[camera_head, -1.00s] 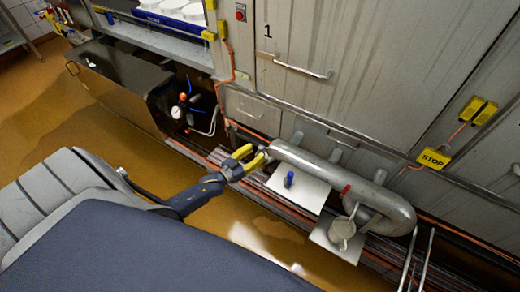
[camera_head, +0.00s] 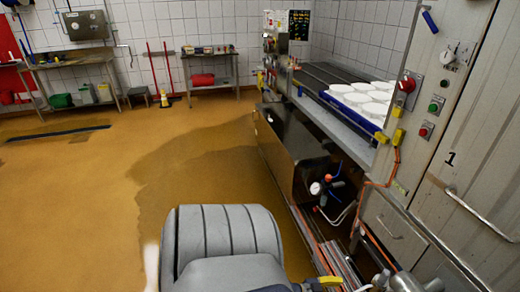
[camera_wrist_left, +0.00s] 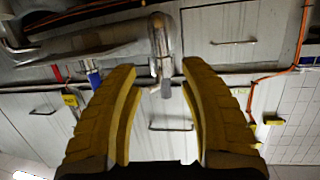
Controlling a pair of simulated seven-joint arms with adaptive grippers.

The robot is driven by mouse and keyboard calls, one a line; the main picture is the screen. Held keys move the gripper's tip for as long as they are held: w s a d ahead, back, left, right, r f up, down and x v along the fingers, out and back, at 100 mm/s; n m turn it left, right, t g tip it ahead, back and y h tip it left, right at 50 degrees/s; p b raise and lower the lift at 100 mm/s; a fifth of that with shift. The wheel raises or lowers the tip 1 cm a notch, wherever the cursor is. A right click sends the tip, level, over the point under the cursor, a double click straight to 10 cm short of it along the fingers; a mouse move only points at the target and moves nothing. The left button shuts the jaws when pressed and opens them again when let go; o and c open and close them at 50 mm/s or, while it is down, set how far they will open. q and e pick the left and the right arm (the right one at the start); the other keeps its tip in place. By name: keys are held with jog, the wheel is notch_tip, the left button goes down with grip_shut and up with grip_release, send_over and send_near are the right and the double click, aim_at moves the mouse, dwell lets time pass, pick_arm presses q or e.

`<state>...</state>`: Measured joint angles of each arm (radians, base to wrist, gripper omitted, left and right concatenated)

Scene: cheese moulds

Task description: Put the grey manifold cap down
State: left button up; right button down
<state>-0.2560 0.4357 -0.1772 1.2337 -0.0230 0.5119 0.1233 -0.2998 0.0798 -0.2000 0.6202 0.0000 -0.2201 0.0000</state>
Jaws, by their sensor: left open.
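My left gripper (camera_wrist_left: 158,68) is open in the left wrist view, with nothing held between its yellow fingers. Beyond the fingertips is the rounded end of a grey manifold pipe (camera_wrist_left: 162,35), with a small grey piece (camera_wrist_left: 166,88) below it. I cannot tell whether this piece is the grey manifold cap, and I cannot make out the cap in the head view. A yellow part of the left gripper (camera_head: 328,281) shows at the bottom edge of the head view, beside the pipe's edge (camera_head: 405,283). My right gripper is not in view.
A dark open-fronted cabinet (camera_head: 285,150) with a gauge (camera_head: 315,188) stands beside the steel wall panels (camera_head: 455,200). White moulds (camera_head: 365,92) sit in a blue-edged tray above. A blue object (camera_wrist_left: 94,80) shows near the pipe.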

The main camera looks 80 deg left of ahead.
pick_arm(q)
jog(key=s+d+f+g+y, duration=0.15)
jog(key=s+f+g, duration=0.25)
jog(key=s+f, duration=0.6)
jog(key=s+d+f+g+y, duration=0.1)
jog(key=s+d+f+g, duration=0.2)
jog(key=s+f, duration=0.65)
jog(key=s+d+f+g, duration=0.2)
jog(key=s+d+f, duration=0.1)
jog(key=s, duration=0.4)
jog(key=s+d+f+m+g, duration=0.1)
jog(key=s+d+f+g, duration=0.1)
jog(key=s+f, duration=0.3)
jog(key=s+d+f+g, duration=0.3)
jog(key=s+d+f, duration=0.1)
jog(key=s, duration=0.5)
jog(key=shift+s+d+f+m, duration=0.15)
jog(key=shift+f+m, duration=0.1)
jog(key=shift+m, duration=0.05)
